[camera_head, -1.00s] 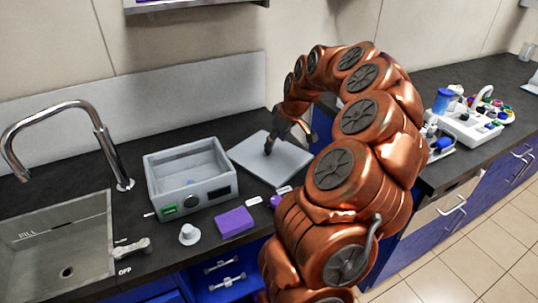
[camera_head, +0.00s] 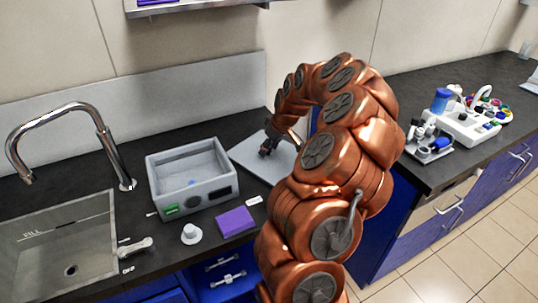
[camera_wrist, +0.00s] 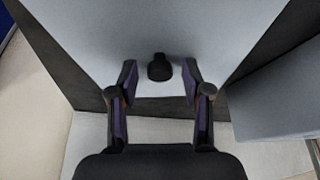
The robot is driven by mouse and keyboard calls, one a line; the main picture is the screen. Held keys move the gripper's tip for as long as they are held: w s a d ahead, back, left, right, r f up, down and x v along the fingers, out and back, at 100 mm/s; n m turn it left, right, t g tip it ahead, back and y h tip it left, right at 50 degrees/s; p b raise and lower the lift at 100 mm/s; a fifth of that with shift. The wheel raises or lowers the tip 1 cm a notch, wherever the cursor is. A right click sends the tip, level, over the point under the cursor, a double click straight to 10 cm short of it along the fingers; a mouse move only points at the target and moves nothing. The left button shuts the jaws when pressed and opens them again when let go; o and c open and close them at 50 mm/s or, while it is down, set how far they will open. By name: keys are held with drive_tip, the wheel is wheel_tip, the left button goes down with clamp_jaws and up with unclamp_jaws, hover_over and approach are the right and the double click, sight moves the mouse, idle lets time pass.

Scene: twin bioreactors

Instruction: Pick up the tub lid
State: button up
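The tub lid (camera_head: 248,148) is a flat light-grey plate lying on the dark counter, just right of the grey tub. In the wrist view the lid (camera_wrist: 110,40) fills the upper middle, with a small black knob (camera_wrist: 159,67) on it. My gripper (camera_head: 268,149) is low over the lid. In the wrist view its two fingers (camera_wrist: 160,72) are open, one on each side of the knob, with a gap on both sides. My arm hides the lid's right part in the head view.
The open grey tub (camera_head: 186,205) stands left of the lid; its side shows in the wrist view (camera_wrist: 280,100). A purple block (camera_head: 235,222) and a white knobbed piece (camera_head: 191,234) lie in front. A sink with a faucet (camera_head: 80,108) is left. A wall panel (camera_head: 180,92) stands behind.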

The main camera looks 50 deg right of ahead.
clamp_jaws()
drive_tip(key=shift+r, duration=0.15)
idle(0.4)
